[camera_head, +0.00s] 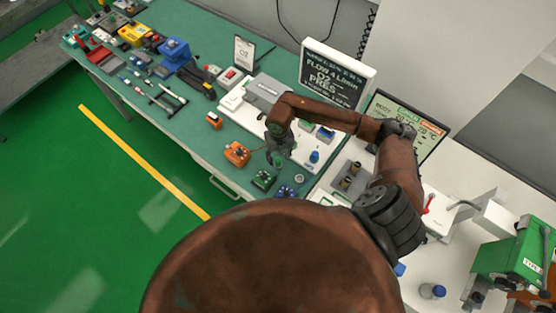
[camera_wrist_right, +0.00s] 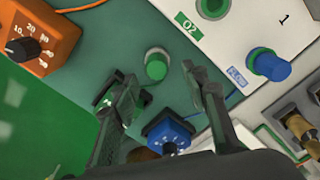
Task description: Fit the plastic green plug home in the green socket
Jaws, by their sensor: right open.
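In the right wrist view the plastic green plug (camera_wrist_right: 156,66) is a short green cylinder with a pale grey collar on the green tabletop. My right gripper (camera_wrist_right: 164,82) is open, its two dark fingers apart on either side of the plug in the picture; no contact shows. In the head view the right gripper (camera_head: 279,154) points down near the white panel's front edge and hides the plug. The green socket (camera_wrist_right: 212,7), a grey ring with a green inside, sits on the white panel beside the green O2 label, cut by the picture's top edge. My left gripper is not in view.
An orange dial box (camera_head: 237,153), a green box (camera_head: 264,180) and a blue-knobbed item (camera_head: 287,190) stand close around. A display screen (camera_head: 335,72) stands behind. Tools crowd the table's far left.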

